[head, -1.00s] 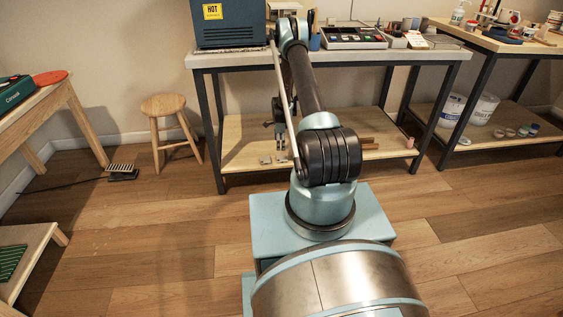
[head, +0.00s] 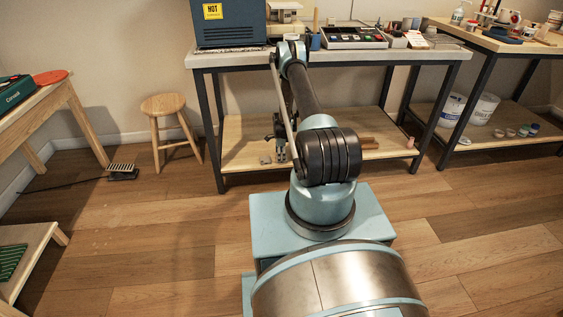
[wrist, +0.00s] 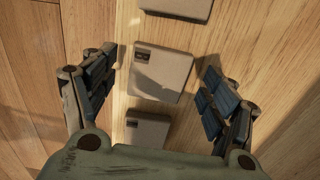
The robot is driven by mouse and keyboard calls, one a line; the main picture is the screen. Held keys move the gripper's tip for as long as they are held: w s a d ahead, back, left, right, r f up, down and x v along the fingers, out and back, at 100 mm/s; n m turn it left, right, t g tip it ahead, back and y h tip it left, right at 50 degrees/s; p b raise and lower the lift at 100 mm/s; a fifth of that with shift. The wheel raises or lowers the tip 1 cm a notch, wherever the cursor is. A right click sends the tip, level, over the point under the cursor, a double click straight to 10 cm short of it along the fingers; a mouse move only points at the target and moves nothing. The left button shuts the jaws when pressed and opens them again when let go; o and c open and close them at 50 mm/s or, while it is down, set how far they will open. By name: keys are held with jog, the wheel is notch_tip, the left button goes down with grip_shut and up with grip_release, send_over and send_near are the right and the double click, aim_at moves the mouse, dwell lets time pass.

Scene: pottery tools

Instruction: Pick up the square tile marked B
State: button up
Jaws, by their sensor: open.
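Three square grey-beige tiles lie in a row on a light wooden board in the wrist view: a top tile (wrist: 180,7) cut off by the frame edge, a middle tile (wrist: 160,75), and a lower tile (wrist: 145,129) partly hidden by my gripper body. The middle and lower tiles carry small dark labels, too small to read, so I cannot tell which is B. My gripper (wrist: 160,64) is open and empty, with its fingers on either side of the middle tile, apart from it. In the head view my gripper (head: 281,151) is low over the bench's lower shelf (head: 237,156).
The workbench top (head: 400,54) is above the shelf, with dark legs at its corners. Brown blocks (head: 368,143) and a small pink item (head: 410,142) are on the shelf to the right. A stool (head: 166,106) stands left of the bench.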

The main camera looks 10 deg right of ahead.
jog(key=shift+f, duration=0.45)
jog(key=shift+c, duration=0.3)
jog(key=c, duration=1.1)
jog(key=shift+c, duration=0.2)
jog(key=shift+r, duration=0.15)
